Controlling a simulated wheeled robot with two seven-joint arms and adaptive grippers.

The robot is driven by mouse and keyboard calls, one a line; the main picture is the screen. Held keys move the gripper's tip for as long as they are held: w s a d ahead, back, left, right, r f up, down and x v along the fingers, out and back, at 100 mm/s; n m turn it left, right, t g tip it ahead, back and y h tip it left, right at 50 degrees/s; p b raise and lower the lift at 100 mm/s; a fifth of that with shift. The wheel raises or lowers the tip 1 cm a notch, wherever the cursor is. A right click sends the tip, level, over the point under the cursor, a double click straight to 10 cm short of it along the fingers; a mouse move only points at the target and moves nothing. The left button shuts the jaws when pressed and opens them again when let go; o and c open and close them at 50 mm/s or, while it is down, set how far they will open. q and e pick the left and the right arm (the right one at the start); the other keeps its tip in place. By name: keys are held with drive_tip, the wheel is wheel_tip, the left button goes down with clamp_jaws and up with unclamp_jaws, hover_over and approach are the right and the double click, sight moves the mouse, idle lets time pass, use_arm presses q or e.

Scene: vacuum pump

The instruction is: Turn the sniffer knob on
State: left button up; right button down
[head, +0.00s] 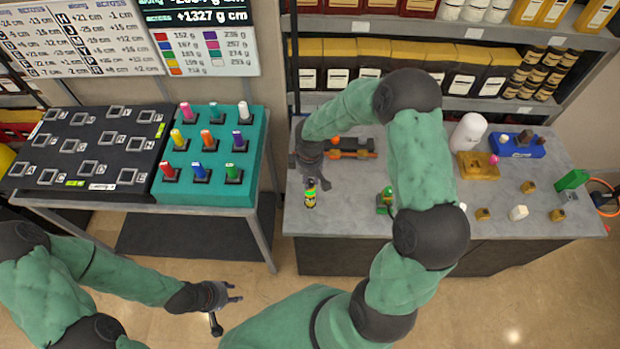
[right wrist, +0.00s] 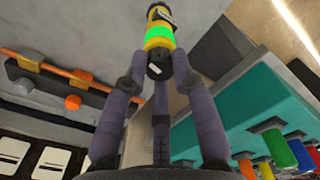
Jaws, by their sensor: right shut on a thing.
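A small yellow, green and black cylinder (head: 310,200), which may be the sniffer, is at the left end of the grey counter. My right gripper (head: 312,183) reaches down over it and is shut on its black end. In the right wrist view the fingertips close around the dark end of the cylinder (right wrist: 159,38). I cannot make out a separate knob or its setting. My left gripper (head: 228,303) is open and empty, low over the floor, far from the counter.
A black unit with orange pipe (head: 352,149) is behind my right gripper. A small green device (head: 385,201) stands right of it. The grey counter (head: 340,222) has free room in front. A teal rack (head: 207,155) of coloured pegs stands left, across a gap.

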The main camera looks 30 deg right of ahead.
sight(310, 182)
drive_tip(key=shift+n, duration=1.5)
drive_tip(key=c, duration=1)
unclamp_jaws()
wheel_tip(310, 182, up, 12)
drive_tip(key=shift+a+f, duration=0.1)
